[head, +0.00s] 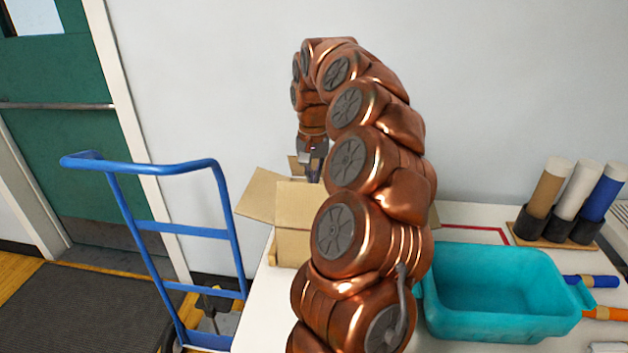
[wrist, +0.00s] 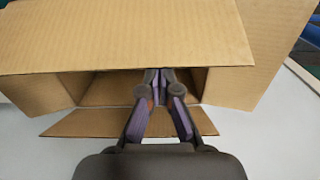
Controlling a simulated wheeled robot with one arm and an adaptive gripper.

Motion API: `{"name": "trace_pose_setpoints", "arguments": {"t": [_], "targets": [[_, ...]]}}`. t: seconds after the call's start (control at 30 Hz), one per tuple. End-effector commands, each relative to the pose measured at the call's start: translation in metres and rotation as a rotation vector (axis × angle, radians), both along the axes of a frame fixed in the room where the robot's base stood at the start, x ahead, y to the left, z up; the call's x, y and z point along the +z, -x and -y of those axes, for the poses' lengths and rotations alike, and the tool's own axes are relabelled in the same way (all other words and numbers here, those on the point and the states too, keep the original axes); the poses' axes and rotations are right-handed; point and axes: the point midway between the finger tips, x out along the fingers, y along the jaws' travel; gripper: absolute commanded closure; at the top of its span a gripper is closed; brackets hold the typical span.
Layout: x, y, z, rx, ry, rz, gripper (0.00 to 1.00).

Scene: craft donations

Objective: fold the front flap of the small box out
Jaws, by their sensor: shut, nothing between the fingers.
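The small box (head: 294,246) is an open cardboard carton on the white table, partly hidden behind my arm. Its front flap (head: 297,203) stands roughly upright above the front wall; in the wrist view it is the wide panel (wrist: 125,35) across the top. The left flap (head: 257,195) leans outward and shows at the right in the wrist view (wrist: 280,50). The back flap (wrist: 105,123) is folded out. My gripper (head: 313,178) points down behind the front flap. Its shut, empty fingers (wrist: 159,85) reach into the opening; contact with the flap cannot be told.
A teal bin (head: 495,290) stands on the table (head: 462,213) to the right of my arm. Behind it are several tubes in a holder (head: 556,232). A blue hand truck (head: 165,228) stands left of the table. The wall is behind the box.

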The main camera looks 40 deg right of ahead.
Motion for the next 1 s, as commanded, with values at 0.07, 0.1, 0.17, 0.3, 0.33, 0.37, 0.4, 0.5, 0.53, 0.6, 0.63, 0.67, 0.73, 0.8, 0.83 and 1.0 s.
{"name": "trace_pose_setpoints", "arguments": {"t": [0.07, 0.1, 0.17, 0.3, 0.33, 0.37, 0.4, 0.5, 0.53, 0.6, 0.63, 0.67, 0.73, 0.8, 0.83, 1.0], "targets": [[-0.001, 0.002, -0.002, 0.000, -0.001, 0.001, 1.00], [-0.001, 0.002, -0.002, 0.000, -0.001, 0.001, 1.00], [0.000, 0.002, -0.002, 0.000, -0.001, 0.001, 1.00], [0.000, 0.002, -0.002, 0.000, -0.001, 0.000, 1.00], [0.000, 0.002, -0.002, 0.000, -0.001, 0.000, 1.00], [0.000, 0.002, -0.002, 0.000, -0.001, 0.000, 1.00], [0.000, 0.002, -0.002, 0.000, -0.001, 0.000, 1.00], [-0.001, 0.003, -0.004, 0.000, -0.001, 0.000, 1.00], [-0.001, 0.004, -0.005, 0.000, -0.001, 0.002, 1.00], [-0.002, 0.006, -0.007, 0.000, -0.001, 0.002, 1.00], [-0.002, 0.007, -0.008, 0.000, -0.002, 0.002, 1.00], [-0.002, 0.008, -0.009, 0.000, -0.002, 0.002, 1.00], [-0.002, 0.010, -0.012, 0.000, -0.002, 0.002, 1.00], [-0.002, 0.011, -0.014, 0.000, -0.002, 0.001, 1.00], [-0.001, 0.012, -0.014, 0.000, -0.002, 0.001, 1.00], [0.000, 0.012, -0.015, 0.000, -0.002, 0.000, 1.00]]}}
